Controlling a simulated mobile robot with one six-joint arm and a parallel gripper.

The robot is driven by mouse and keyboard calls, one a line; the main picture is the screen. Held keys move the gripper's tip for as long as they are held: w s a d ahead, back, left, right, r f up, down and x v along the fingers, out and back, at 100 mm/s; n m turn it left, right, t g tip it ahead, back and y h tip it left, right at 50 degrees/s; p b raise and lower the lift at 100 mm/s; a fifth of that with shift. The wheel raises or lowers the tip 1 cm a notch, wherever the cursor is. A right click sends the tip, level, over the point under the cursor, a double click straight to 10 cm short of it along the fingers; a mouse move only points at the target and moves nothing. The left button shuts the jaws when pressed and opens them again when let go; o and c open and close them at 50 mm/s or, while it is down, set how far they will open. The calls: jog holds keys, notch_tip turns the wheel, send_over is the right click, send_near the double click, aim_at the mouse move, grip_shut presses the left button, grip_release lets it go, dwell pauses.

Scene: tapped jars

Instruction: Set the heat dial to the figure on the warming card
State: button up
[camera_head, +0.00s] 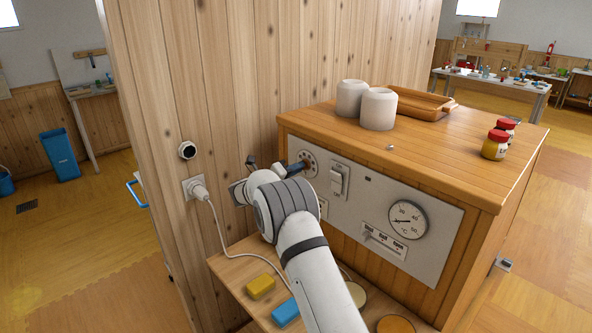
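A round dial (308,161) with marks around its rim is on the left of the grey panel on the wooden cabinet's front. I take it for the heat dial; its setting is too small to read. A small pale card (323,207) on the panel below it is mostly hidden by my arm, and I cannot read it or tell if it is the warming card. My gripper (266,165) is just left of the dial, near the plank wall. Dark finger parts show beyond the wrist, but the wrist hides much of them. I see nothing held.
The panel also has a switch (340,180), a °C gauge (408,219) and a slider (383,242). White jars (379,109), a wooden tray (424,103) and red-lidded jars (495,146) stand on top. A yellow block (261,287) and blue block (286,313) lie on the shelf below.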

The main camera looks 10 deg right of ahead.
grip_shut()
jog(key=shift+f+m+b, duration=0.1)
jog(key=shift+m+b, duration=0.3)
jog(key=shift+a+r+m+b, duration=0.1)
jog(key=shift+m+b, duration=6.35)
jog(key=shift+m, duration=1.3)
jog(key=shift+r+m+b, duration=0.1)
jog(key=shift+m+b, duration=6.3)
jog(key=shift+m, duration=1.35)
